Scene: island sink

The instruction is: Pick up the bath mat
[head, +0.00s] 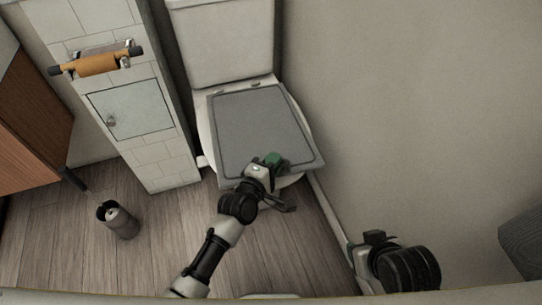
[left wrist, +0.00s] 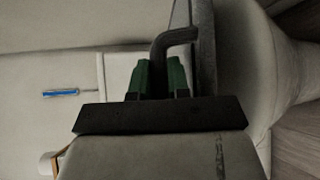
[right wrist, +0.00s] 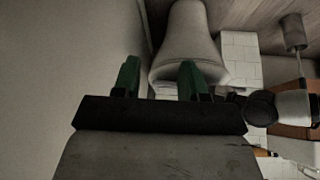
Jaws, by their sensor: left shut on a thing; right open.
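The bath mat (head: 258,125) is a grey rectangle with a lighter border, lying over the top of the toilet. My left gripper (head: 273,160) is at its front edge, shut on it. In the left wrist view, a dark bent edge (left wrist: 172,40) runs from between the green fingers (left wrist: 160,77) to the grey slab of the mat (left wrist: 205,45). My right gripper (head: 374,238) is low by the right wall, away from the mat. In the right wrist view its green fingers (right wrist: 160,78) are apart with nothing between them.
The toilet (head: 223,45) stands between a tiled partition (head: 165,165) with a paper holder (head: 97,64) and the plain right wall (head: 420,110). A wooden cabinet (head: 30,115) is at far left.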

